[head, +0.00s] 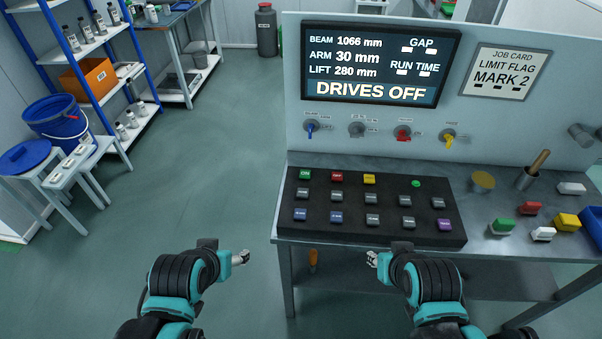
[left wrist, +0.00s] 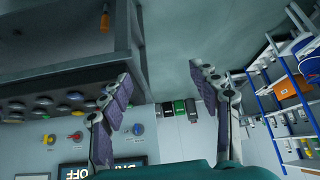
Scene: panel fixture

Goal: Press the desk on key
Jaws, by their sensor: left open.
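The key panel (head: 335,228) is a black slab on the desk with several coloured keys in rows. A green key (head: 305,175), apparently lettered ON, sits at its far left corner, beside a red key (head: 337,177) and a yellow key (head: 369,179). My left gripper (head: 242,258) is left of the desk's front edge, clear of the panel. In the left wrist view its two fingers are spread with nothing between them (left wrist: 160,78); the keys show upside down at the left. My right gripper (head: 372,259) is at the desk's front edge, apart from the keys; its jaws are too small to judge.
The upright board's screen (head: 381,64) reads DRIVES OFF. Below it are several knobs (head: 403,132). Loose coloured blocks (head: 502,226) and a pestle in a cup (head: 527,178) stand right of the panel. Shelves and stools are at the left; the floor between is free.

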